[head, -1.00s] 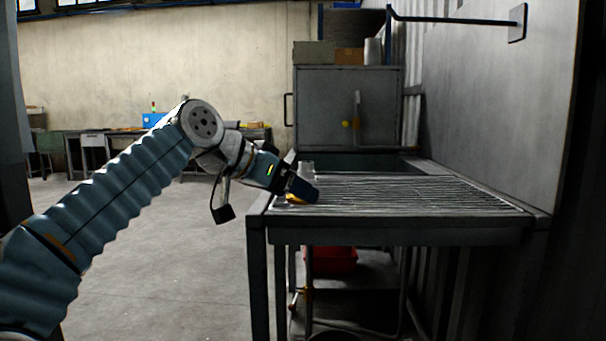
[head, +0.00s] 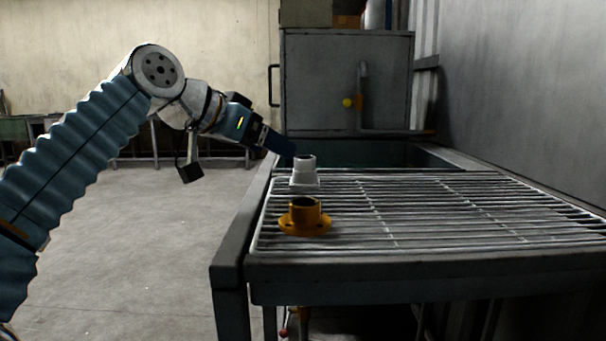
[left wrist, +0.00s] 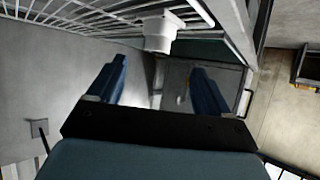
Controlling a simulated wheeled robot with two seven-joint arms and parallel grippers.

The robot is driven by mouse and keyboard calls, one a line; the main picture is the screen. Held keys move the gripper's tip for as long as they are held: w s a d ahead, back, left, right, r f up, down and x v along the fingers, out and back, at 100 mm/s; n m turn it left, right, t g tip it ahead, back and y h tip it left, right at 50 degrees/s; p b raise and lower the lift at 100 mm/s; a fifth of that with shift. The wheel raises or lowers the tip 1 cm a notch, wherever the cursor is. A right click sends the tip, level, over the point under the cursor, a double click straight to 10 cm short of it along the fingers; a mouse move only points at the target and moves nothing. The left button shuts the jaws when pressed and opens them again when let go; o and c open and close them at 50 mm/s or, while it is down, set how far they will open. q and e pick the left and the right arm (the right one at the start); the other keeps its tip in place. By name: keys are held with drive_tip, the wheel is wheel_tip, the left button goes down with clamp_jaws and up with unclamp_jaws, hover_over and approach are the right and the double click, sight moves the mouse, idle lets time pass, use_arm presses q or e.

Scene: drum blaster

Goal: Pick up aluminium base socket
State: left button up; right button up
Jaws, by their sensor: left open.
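The aluminium base socket (head: 304,172), a pale grey tube on a square foot, stands upright on the wire rack near its left edge. My left gripper (head: 284,146) is just left of and behind its top in the head view. In the left wrist view the gripper (left wrist: 158,78) is open and empty, with two blue fingers spread apart. The socket (left wrist: 160,33) shows beyond the fingers, in line with the gap between them. It is not between the fingers, and I cannot tell the exact distance. My right gripper is not in view.
An orange flanged socket (head: 305,217) stands on the wire rack (head: 430,210), in front of the grey one. A grey cabinet (head: 330,80) stands behind the bench. A wall closes off the right side. Open floor (head: 130,250) lies to the left.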

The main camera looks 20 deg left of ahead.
sight(298, 158)
use_arm(q)
drive_tip(key=x, duration=0.4)
drive_tip(key=shift+w+d+f, duration=0.1)
drive_tip(key=shift+w+f, duration=0.1)
drive_tip(key=shift+w, duration=0.1)
drive_tip(key=x, duration=0.5)
drive_tip(key=shift+w+d+r+b, duration=0.15)
drive_tip(key=shift+w+d+b, duration=0.15)
drive_tip(key=shift+b, duration=0.05)
drive_tip(key=c, duration=1.3)
